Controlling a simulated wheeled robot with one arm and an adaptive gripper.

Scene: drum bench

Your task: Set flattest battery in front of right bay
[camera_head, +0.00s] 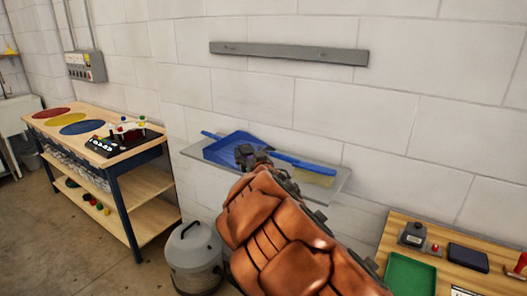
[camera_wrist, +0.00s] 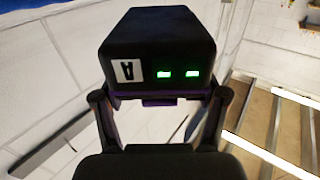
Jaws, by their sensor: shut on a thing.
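A black battery (camera_wrist: 158,45) with a white label "A" and two lit green bars fills the upper middle of the wrist view. My gripper (camera_wrist: 161,97) is shut on it, one finger on each side of its lower end. In the head view my gripper (camera_head: 252,155) is in front of the wall shelf, with a small dark shape at its tip. The battery's charge bars cannot be read there. I cannot make out a right bay, or any other battery for certain, in either view.
A grey wall shelf (camera_head: 338,186) holds a blue dustpan (camera_head: 222,150) and brush. A wooden bench (camera_head: 150,146) at left carries coloured discs and a black panel (camera_head: 112,142). A grey bin (camera_head: 193,262) stands below. A table at lower right holds a green tray (camera_head: 409,276) and a dark box (camera_head: 468,257).

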